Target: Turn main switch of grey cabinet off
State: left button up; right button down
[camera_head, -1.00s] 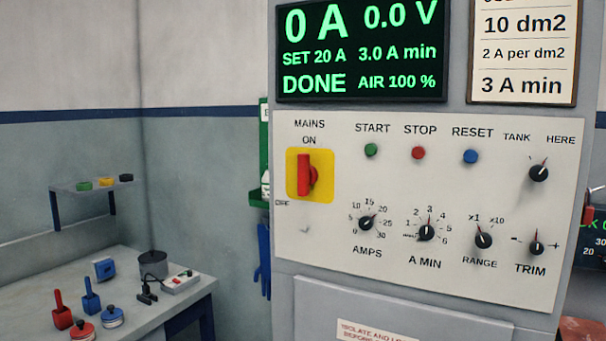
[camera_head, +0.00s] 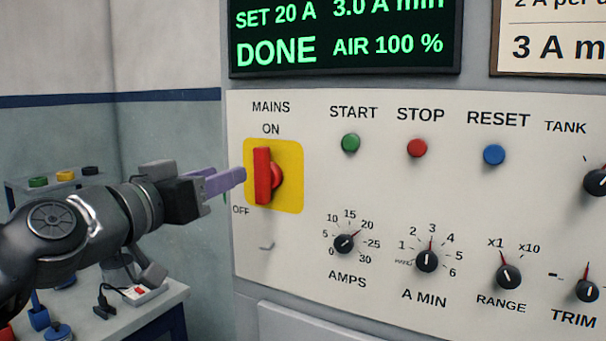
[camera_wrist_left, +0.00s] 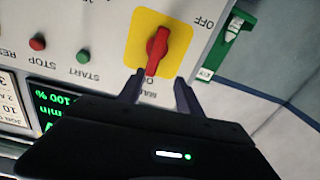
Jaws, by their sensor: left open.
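The grey cabinet's panel (camera_head: 310,190) fills the right of the head view. Its red main switch (camera_head: 262,176) sits on a yellow plate (camera_head: 292,190), with its handle upright towards ON; OFF is printed at the lower left. My left gripper (camera_head: 238,176) is just left of the handle, its purple fingers pointing at it. In the left wrist view, the red handle (camera_wrist_left: 157,50) lies between and a little beyond the open fingertips (camera_wrist_left: 157,82), one on each side. Contact with the handle is not seen. My right gripper is not in view.
Green START (camera_head: 351,143), red STOP (camera_head: 417,148) and blue RESET (camera_head: 494,155) buttons are right of the switch, with several black knobs below. The display (camera_head: 345,40) reads DONE. A bench (camera_head: 150,312) with small items stands at lower left, beneath my arm.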

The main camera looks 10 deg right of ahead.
aim_at(258, 171)
pick_arm(q)
jog(key=shift+s+d+f+m+g+h, duration=0.1)
jog(key=shift+d+f+m+g+h, duration=0.25)
jog(key=shift+d+m, duration=0.4)
jog(key=shift+a, duration=0.1)
jog(key=p+x, duration=0.2)
jog(key=x, duration=0.5)
jog(key=shift+w, duration=0.3)
